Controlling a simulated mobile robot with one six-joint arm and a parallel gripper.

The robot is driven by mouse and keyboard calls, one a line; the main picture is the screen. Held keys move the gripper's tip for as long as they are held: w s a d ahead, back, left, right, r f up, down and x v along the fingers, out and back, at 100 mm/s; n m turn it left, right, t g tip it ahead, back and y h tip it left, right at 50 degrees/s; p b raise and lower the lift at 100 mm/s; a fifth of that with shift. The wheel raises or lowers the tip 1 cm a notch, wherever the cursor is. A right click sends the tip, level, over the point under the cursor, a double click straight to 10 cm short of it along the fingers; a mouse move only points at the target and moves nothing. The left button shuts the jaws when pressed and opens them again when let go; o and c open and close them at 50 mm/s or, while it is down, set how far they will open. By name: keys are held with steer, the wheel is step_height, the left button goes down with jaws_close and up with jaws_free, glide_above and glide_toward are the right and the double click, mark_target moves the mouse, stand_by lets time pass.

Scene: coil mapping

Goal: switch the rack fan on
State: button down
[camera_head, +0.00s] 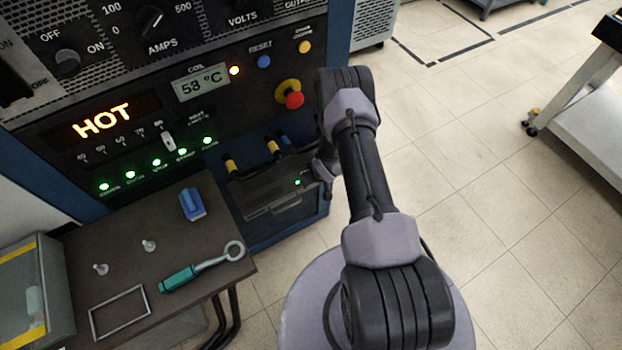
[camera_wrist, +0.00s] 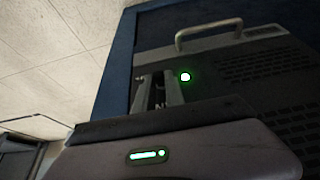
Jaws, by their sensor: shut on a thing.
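The lower rack unit (camera_head: 275,200) has a lit green lamp (camera_head: 298,182). The lamp (camera_wrist: 185,76) also shows in the wrist view, just right of my gripper (camera_wrist: 158,92). My gripper is against the front of this unit, its fingers close together on a small dark piece between them. That piece looks like the fan switch, mostly hidden by the fingers; part of a label, an "N", shows there. I cannot tell the switch's position. In the head view my gripper is mostly hidden by my own arm.
A U-shaped handle (camera_wrist: 208,32) and vent slots (camera_wrist: 258,68) are on the unit. Above it are an OFF/ON knob (camera_head: 68,62), a red stop button (camera_head: 294,100) and a lit HOT display (camera_head: 102,120). A table (camera_head: 215,285) holds a teal-handled tool (camera_head: 180,278).

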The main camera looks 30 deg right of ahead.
steer(key=c, duration=1.4)
jaws_free()
steer(key=shift+w, duration=0.1)
steer(key=p+v, duration=0.7)
steer(key=v, duration=1)
steer(key=shift+r, duration=0.2)
